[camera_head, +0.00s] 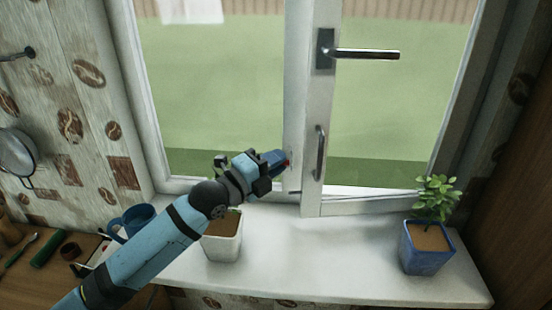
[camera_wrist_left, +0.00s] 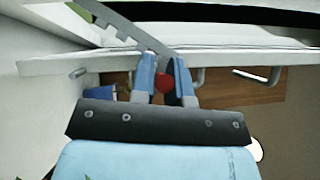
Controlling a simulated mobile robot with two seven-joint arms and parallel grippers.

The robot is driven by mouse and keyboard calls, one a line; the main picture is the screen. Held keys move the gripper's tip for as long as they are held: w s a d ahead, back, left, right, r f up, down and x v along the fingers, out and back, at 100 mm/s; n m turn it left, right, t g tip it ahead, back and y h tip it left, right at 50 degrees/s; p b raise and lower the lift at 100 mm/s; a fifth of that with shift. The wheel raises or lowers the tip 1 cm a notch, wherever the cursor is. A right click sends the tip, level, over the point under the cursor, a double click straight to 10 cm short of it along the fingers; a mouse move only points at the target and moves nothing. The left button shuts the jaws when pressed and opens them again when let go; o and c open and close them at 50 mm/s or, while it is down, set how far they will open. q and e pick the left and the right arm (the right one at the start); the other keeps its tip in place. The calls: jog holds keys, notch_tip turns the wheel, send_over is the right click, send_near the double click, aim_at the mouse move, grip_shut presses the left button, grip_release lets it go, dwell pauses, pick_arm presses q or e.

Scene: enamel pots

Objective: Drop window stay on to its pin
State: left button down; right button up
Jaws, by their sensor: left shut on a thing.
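The window stay (camera_wrist_left: 122,27) is a grey notched metal bar with a red knob (camera_wrist_left: 164,82). In the left wrist view it slants from the upper left down to my fingers. My left gripper (camera_wrist_left: 165,72) is shut on it at the knob end; in the head view the gripper (camera_head: 278,160) is at the lower part of the window frame, above the sill. A short peg (camera_wrist_left: 78,72), possibly the pin, sticks out of the white frame, apart from the bar and left of my fingers. In the head view the bar is mostly hidden. My right gripper is not in view.
The window sash (camera_head: 312,130) stands slightly open, with a lever handle (camera_head: 365,54) and a pull handle (camera_head: 320,153). A white pot (camera_head: 222,246) stands below my left arm. A blue pot with a plant (camera_head: 428,252) stands right. The middle sill (camera_head: 320,255) is clear.

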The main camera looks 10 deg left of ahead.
pick_arm(q)
jog(key=shift+f, duration=0.15)
jog(key=c, duration=1.1)
grip_release()
jog(key=b+v, duration=0.1)
jog(key=v, duration=1.2)
jog(key=shift+s+a, duration=0.25)
jog(key=shift+s, duration=0.05)
